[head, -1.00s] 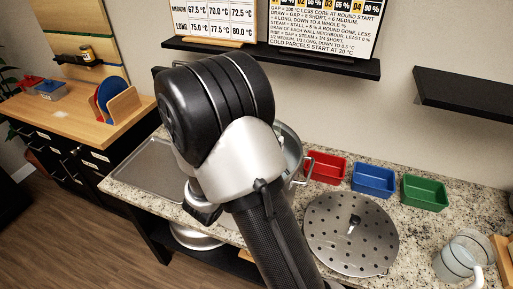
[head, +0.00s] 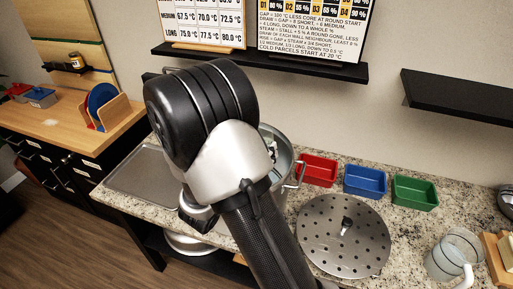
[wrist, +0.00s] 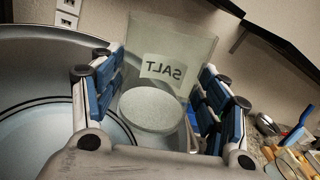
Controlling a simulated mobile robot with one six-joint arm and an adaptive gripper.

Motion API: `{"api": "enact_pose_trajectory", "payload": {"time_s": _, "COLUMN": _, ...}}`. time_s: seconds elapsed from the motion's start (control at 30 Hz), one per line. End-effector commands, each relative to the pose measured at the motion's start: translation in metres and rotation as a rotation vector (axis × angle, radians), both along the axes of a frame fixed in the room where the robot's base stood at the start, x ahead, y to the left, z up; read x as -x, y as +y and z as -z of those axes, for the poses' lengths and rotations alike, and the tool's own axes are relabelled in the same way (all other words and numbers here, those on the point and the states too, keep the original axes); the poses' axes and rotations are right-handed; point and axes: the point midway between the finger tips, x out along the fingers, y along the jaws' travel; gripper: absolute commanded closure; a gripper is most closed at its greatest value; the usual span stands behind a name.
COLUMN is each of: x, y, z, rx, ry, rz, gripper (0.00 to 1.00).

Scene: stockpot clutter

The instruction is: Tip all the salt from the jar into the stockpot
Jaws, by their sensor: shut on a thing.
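The salt jar (wrist: 170,45) is a clear vessel in the wrist view, held between the two blue-padded fingers of my gripper (wrist: 160,100). Its SALT label (wrist: 162,70) reads mirrored, seen through the jar. A pale round disc (wrist: 152,110) shows low in it; I cannot tell whether it is the salt surface or the base. The stockpot (wrist: 30,60) opens below and to the left in the wrist view, with rings on its pale inside. In the head view the stockpot (head: 285,158) is mostly behind my arm, which hides my gripper and the jar.
A perforated lid (head: 325,240) lies on the counter right of the pot. Red (head: 317,170), blue (head: 365,181) and green (head: 414,190) bins stand behind it. A clear pitcher (head: 452,255) is at the right. A metal tray (head: 150,183) lies left. Shelves hang on the wall.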

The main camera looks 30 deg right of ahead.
Motion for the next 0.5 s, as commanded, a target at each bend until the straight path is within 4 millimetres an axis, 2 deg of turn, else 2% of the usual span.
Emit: {"api": "enact_pose_trajectory", "payload": {"time_s": 0.5, "x": 0.0037, "y": -0.0012, "z": -0.0046, "rx": 0.028, "ry": 0.1, "rz": 0.001, "gripper": 0.64}}
